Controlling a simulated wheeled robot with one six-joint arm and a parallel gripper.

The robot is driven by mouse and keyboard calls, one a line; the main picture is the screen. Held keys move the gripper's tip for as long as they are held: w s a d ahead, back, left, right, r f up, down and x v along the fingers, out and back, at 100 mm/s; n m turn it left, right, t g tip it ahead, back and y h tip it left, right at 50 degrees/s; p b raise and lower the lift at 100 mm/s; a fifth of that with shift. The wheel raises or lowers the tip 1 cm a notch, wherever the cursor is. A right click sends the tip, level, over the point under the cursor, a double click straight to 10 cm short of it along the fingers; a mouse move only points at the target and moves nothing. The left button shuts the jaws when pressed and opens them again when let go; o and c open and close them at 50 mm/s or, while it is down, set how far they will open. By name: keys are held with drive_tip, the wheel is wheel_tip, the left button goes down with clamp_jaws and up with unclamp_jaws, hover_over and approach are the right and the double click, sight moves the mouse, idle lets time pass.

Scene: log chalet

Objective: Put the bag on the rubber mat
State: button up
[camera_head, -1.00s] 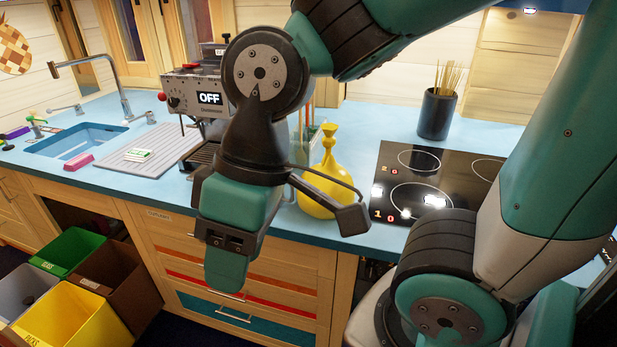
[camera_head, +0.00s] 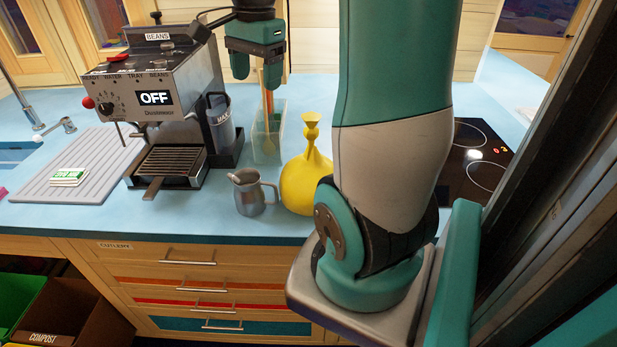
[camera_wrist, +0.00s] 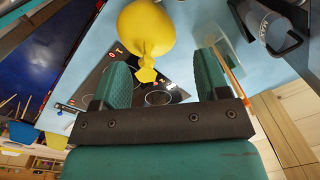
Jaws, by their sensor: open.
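The yellow bag (camera_head: 305,182), round with a tied, flared neck, stands upright on the blue counter, partly hidden by my arm. It also shows in the wrist view (camera_wrist: 146,28), its neck pointing between my fingers. The grey ribbed mat (camera_head: 105,188), seemingly the rubber mat, lies on the counter at the left, beside the coffee machine. My gripper (camera_head: 256,68) is open and empty, fingers down, above and left of the bag in the head view. In the wrist view, the open fingers (camera_wrist: 161,78) are apart from the bag.
A green-and-white packet (camera_head: 68,177) lies on the mat. The coffee machine (camera_head: 155,110), a metal jug (camera_head: 250,195) and a clear utensil holder (camera_head: 268,140) stand between mat and bag. The hob (camera_head: 480,165) is at the right.

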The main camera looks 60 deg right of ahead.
sight(310, 118)
drive_tip(key=s+d+m, duration=0.5)
drive_tip(key=d+m, duration=0.3)
drive_tip(key=d, duration=0.2)
drive_tip(key=shift+g, duration=0.4)
wheel_tip(310, 118, down, 10)
drive_tip(key=p, duration=0.3)
drive_tip(key=shift+f, duration=0.1)
drive_tip(key=f, duration=0.1)
drive_tip(key=f+p, duration=0.1)
drive_tip(key=f, duration=0.1)
drive_tip(key=f+p, duration=0.1)
drive_tip(key=shift+s+d+f, duration=0.2)
drive_tip(key=shift+s+d, duration=0.05)
drive_tip(key=shift+f, duration=0.65)
clamp_jaws()
